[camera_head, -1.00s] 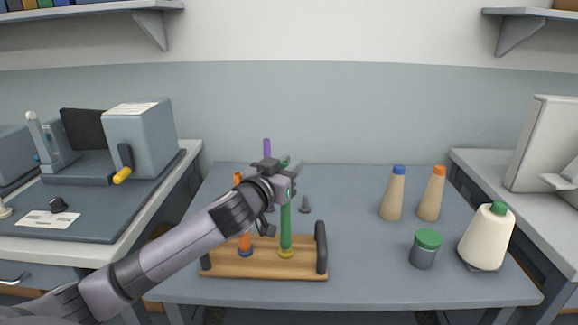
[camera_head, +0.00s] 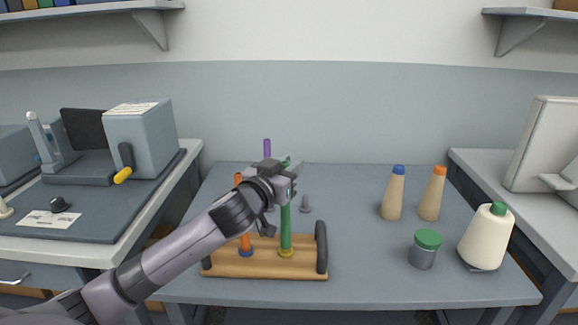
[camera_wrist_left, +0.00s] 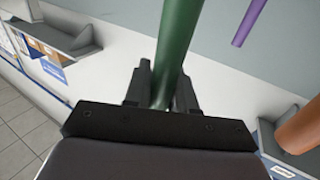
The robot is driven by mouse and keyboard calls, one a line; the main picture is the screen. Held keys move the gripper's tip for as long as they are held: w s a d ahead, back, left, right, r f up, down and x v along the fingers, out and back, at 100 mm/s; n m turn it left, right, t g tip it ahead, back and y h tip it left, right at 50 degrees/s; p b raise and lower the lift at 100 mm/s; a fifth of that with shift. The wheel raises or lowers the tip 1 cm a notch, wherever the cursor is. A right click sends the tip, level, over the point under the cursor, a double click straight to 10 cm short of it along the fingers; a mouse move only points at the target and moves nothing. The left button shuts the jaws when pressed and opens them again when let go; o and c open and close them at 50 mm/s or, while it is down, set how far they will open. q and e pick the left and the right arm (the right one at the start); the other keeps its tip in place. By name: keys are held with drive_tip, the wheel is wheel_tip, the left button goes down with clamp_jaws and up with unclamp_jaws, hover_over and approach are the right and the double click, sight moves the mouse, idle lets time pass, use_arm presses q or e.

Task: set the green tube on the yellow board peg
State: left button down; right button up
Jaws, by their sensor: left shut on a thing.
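The green tube (camera_head: 285,230) stands upright at the yellow ring (camera_head: 286,253) on the wooden board (camera_head: 265,268) in the head view. Its lower end meets the yellow ring; the peg itself is hidden. My left gripper (camera_head: 286,178) is shut on the upper part of the green tube. In the left wrist view the green tube (camera_wrist_left: 178,45) runs up between the two fingers (camera_wrist_left: 160,88). An orange tube (camera_head: 245,243) stands at a blue ring (camera_head: 246,253) on the board, partly behind my arm. My right gripper is not in view.
A purple tube (camera_head: 267,149) rises behind my gripper. A grey peg (camera_head: 305,204) stands behind the board. The board has a dark handle (camera_head: 321,247) at its right end. Cones (camera_head: 393,195), a green-lidded jar (camera_head: 425,249) and a cream spool (camera_head: 486,238) stand at right; the table between is clear.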

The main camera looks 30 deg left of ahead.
use_arm(q)
drive_tip(key=shift+f+b, duration=0.6)
drive_tip(key=shift+f, duration=0.15)
drive_tip(key=c, duration=0.8)
unclamp_jaws()
drive_tip(key=shift+c, duration=0.2)
drive_tip(key=s, duration=0.7)
drive_tip(key=shift+d+b, duration=0.25)
drive_tip(key=shift+b, duration=0.2)
